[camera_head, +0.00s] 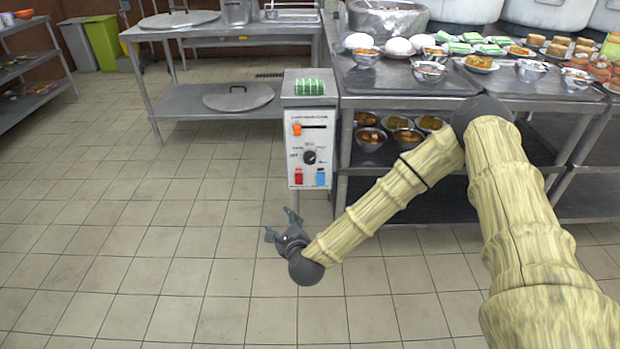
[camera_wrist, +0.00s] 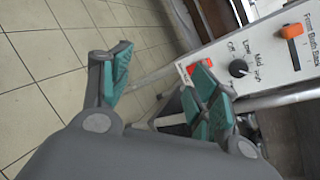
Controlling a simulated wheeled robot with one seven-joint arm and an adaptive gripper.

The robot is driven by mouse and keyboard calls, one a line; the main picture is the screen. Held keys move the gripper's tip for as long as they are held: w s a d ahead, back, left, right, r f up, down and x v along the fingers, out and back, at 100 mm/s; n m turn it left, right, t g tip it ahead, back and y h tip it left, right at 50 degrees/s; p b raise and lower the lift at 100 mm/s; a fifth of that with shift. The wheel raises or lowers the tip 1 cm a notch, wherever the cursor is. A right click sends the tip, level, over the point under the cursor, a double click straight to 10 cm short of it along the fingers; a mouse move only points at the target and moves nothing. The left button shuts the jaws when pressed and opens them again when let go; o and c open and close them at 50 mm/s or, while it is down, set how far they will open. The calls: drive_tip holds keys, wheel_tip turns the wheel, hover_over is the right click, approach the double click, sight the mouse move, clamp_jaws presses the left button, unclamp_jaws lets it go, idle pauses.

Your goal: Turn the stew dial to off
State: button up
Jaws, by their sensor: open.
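The stew dial (camera_head: 309,157) is a round black knob with a light pointer mark, on the front of a white control panel (camera_head: 325,145). The printed labels around it are small; one at its left reads OFF. The dial also shows in the wrist view (camera_wrist: 238,68), where the panel looks tilted. My gripper (camera_head: 281,226) is below and slightly left of the panel, apart from it. In the wrist view my gripper (camera_wrist: 165,85) has its teal-padded fingers spread, with nothing between them. The dial lies beyond the right finger there. The exact pointer setting is hard to read.
An orange slider (camera_head: 297,130) sits above the dial, with a red switch (camera_head: 298,177) and a blue switch (camera_head: 320,177) below. A steel table (camera_head: 400,85) with food bowls stands right of the panel. The tiled floor at left is clear.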

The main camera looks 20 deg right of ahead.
drive_tip(key=w+d+r+m+t+h+b, duration=0.2)
drive_tip(key=w+d+m+h+b, duration=0.1)
drive_tip(key=w+d+m, duration=0.25)
drive_tip(key=m+t+h+b, duration=0.1)
drive_tip(key=m+h+b, duration=0.2)
drive_tip(key=m, duration=0.3)
approach(310, 161)
drive_tip(key=b+x, duration=0.2)
drive_tip(key=x, duration=0.7)
drive_tip(key=shift+w, duration=0.1)
drive_tip(key=c, duration=1)
